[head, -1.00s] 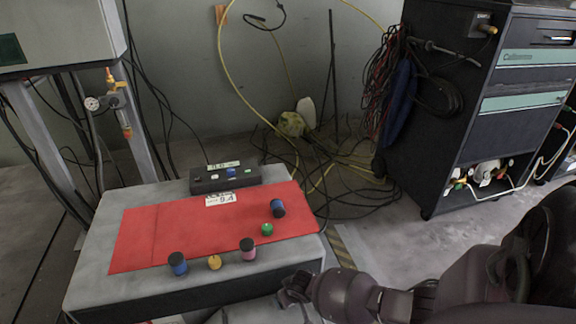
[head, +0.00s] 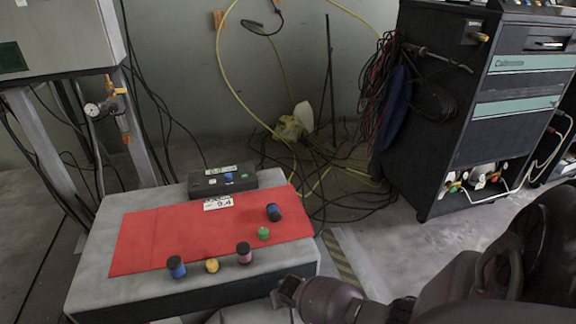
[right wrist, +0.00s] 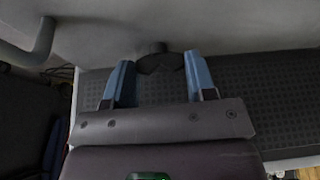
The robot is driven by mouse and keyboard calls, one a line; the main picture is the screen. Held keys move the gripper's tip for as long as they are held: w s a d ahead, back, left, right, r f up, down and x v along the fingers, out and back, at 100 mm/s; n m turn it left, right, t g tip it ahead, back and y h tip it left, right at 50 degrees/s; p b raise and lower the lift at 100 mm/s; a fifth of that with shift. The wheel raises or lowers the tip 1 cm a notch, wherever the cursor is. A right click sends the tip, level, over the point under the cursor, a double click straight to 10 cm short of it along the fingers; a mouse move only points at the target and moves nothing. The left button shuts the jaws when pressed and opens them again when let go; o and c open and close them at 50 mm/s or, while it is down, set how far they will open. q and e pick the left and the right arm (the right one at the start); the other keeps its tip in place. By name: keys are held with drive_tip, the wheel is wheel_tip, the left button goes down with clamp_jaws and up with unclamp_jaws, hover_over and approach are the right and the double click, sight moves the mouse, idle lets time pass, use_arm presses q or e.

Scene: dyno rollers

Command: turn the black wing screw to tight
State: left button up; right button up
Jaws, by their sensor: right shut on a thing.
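The black wing screw (right wrist: 160,63) sits at the top middle of the right wrist view, against a pale grey surface. Its dark wings lie between the two blue fingers of my right gripper (right wrist: 158,72), which is shut on it. How tight the screw is cannot be told. In the head view my right gripper (head: 284,294) is low, beside the front right corner of the grey table (head: 85,275). The screw is hidden there. My left gripper is not in view.
A red mat (head: 150,235) on the table carries several small coloured pieces, among them a green one (head: 263,233). A black button box (head: 222,181) stands behind them. A dark cabinet (head: 440,110) stands at right, with loose cables (head: 330,175) on the floor.

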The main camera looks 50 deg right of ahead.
drive_tip(key=shift+m, duration=0.5)
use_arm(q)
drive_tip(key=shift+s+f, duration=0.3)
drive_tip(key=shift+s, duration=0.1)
use_arm(e)
drive_tip(key=o, duration=0.9)
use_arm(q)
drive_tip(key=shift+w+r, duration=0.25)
use_arm(e)
drive_tip(key=shift+o, duration=0.2)
